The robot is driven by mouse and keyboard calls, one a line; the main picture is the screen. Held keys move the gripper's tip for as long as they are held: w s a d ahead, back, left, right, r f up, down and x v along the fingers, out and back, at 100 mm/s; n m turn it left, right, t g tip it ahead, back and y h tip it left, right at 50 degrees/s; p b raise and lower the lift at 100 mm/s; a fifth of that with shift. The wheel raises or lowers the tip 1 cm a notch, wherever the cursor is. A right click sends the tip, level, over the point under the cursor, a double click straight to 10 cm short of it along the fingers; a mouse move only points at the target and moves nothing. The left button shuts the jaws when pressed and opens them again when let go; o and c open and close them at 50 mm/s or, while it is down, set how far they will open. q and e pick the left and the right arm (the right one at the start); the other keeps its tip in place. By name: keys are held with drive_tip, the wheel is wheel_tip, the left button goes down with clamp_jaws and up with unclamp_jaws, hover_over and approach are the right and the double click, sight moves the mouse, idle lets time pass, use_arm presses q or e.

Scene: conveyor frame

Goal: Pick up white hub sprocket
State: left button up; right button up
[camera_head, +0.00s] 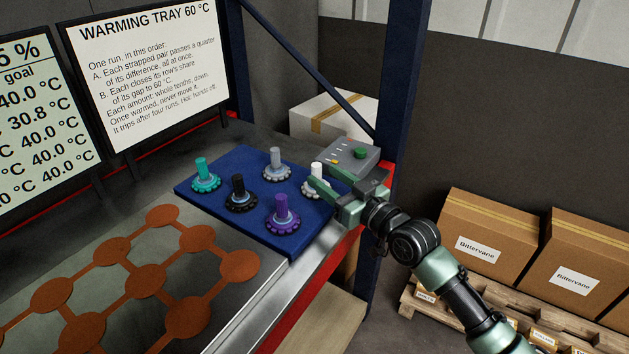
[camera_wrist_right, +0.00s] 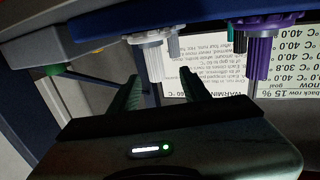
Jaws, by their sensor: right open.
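The white hub sprocket (camera_head: 314,186) stands upright at the right end of the blue mat, its hub partly hidden by my gripper. My right gripper (camera_head: 326,178) is open, with its green fingers reaching toward the hub from the right. In the right wrist view, which is upside down, the white hub sprocket (camera_wrist_right: 154,58) hangs ahead of the gap between the open fingers (camera_wrist_right: 158,88). The fingers look apart from the hub; whether they overlap its end I cannot tell. My left gripper is not in view.
Teal (camera_head: 205,178), black (camera_head: 240,195), purple (camera_head: 282,216) and grey (camera_head: 276,166) sprockets stand on the blue mat (camera_head: 222,213). A grey box with a green button (camera_head: 345,158) sits just behind my gripper. A blue post (camera_head: 396,90) rises close by. Orange linked discs (camera_head: 147,277) lie left.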

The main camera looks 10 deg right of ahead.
sight(320, 171)
drive_tip(key=x, duration=0.4)
drive_tip(key=shift+w+d+p, duration=0.1)
drive_tip(key=shift+d+p, duration=0.15)
drive_tip(key=shift+p, duration=0.1)
drive_tip(key=shift+w+a+f, duration=0.1)
drive_tip(key=shift+w+a, duration=0.1)
drive_tip(key=shift+w, duration=0.25)
drive_tip(key=c, duration=0.9)
clamp_jaws()
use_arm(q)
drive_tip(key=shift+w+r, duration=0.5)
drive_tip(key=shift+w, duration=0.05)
